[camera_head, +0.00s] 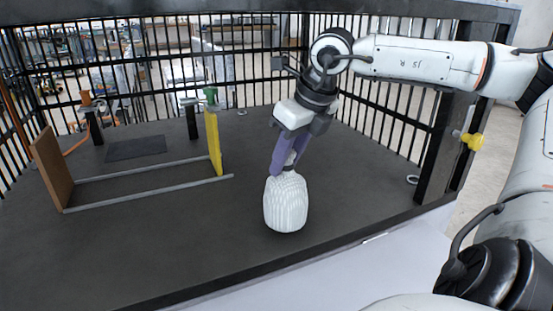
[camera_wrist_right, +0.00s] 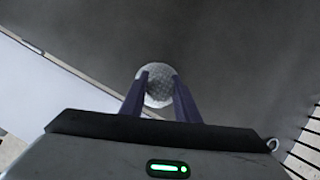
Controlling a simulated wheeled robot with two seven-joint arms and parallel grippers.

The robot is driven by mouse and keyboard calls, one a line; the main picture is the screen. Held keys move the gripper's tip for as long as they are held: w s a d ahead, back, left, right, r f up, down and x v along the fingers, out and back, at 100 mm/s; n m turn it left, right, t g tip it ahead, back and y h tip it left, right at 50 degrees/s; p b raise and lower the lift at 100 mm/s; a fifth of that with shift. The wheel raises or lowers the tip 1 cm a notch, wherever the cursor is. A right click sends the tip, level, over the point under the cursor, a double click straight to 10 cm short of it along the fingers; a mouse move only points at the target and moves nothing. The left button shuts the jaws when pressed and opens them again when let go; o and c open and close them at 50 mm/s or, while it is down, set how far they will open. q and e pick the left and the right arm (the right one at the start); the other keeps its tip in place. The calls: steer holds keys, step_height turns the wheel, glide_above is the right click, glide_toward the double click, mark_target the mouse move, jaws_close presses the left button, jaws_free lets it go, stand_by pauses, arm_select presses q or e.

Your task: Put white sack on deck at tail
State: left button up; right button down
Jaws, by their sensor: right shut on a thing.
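The white sack (camera_head: 286,205) is ribbed and rounded, and hangs upright below my right gripper (camera_head: 284,170). The purple fingers of that gripper are shut on its narrow top. In the right wrist view the sack (camera_wrist_right: 159,94) shows between the two fingers (camera_wrist_right: 160,80). The dark grey deck (camera_head: 150,245) spreads under and around the sack. I cannot tell whether the sack's bottom touches the deck. I cannot tell which end of the deck is the tail. My left gripper is not in view.
A brown board (camera_head: 50,168) and a yellow board (camera_head: 214,142) stand to the left, joined by two grey rails (camera_head: 150,187). A dark mat (camera_head: 136,148) lies behind them. Black bars (camera_head: 385,125) fence the back and sides. The deck's front left is clear.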

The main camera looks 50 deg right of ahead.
steer(key=shift+w+d+r, duration=0.1)
steer(key=shift+w, duration=1.2)
steer(key=shift+w+f, duration=0.1)
steer(key=shift+f, duration=0.75)
steer(key=c, duration=1.8)
jaws_free()
steer(key=shift+f, duration=0.2)
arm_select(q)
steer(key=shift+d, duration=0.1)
arm_select(e)
steer(key=o, duration=0.4)
steer(key=shift+r, duration=0.1)
steer(key=shift+o, duration=0.2)
